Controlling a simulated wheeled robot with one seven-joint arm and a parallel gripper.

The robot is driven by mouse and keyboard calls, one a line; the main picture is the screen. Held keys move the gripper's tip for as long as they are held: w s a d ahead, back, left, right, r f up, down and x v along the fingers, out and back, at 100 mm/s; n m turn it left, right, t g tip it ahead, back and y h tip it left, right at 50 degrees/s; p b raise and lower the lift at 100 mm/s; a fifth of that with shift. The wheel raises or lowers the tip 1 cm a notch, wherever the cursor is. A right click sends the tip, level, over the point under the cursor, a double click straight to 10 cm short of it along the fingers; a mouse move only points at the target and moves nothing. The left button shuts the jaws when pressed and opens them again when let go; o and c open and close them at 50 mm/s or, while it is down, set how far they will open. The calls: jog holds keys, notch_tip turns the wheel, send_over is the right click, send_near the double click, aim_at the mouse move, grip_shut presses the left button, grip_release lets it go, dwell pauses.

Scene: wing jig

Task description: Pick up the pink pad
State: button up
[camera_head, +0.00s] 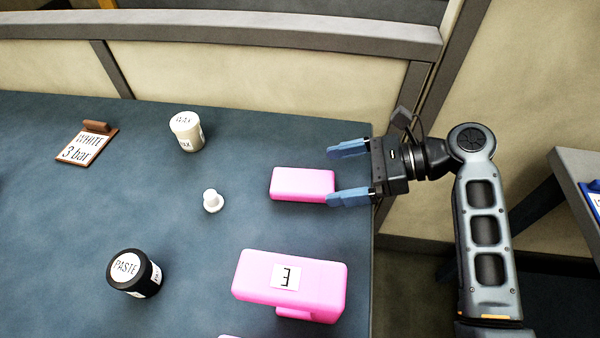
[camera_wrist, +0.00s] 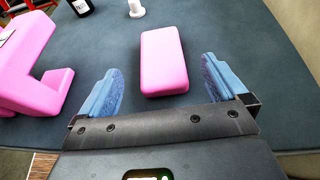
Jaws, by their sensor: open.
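The pink pad (camera_head: 302,184) is a plain rounded block lying flat on the dark blue-grey table. My gripper (camera_head: 348,173) is open at the table's right edge, its two blue fingers pointing left toward the pad. In the head view the lower fingertip overlaps the pad's right end; I cannot tell how high the fingers are above the table. In the wrist view the pad (camera_wrist: 164,60) lies ahead, in line with the gap between the open fingers (camera_wrist: 163,88). Nothing is held between the fingers.
A larger pink block marked with a letter (camera_head: 290,284) stands nearer the front. A small white knob (camera_head: 212,201), a black paste jar (camera_head: 134,274), a white wax jar (camera_head: 186,132) and a label board (camera_head: 87,146) stand to the left. A raised rail (camera_head: 230,31) runs behind the table.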

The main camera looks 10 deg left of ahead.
aim_at(304, 180)
jog(key=x, duration=0.7)
jog(key=shift+w+a+f+p, duration=0.1)
jog(key=shift+a+f+p, duration=0.1)
jog(key=shift+p, duration=0.1)
jog(key=shift+c, duration=0.3)
jog(key=c, duration=1)
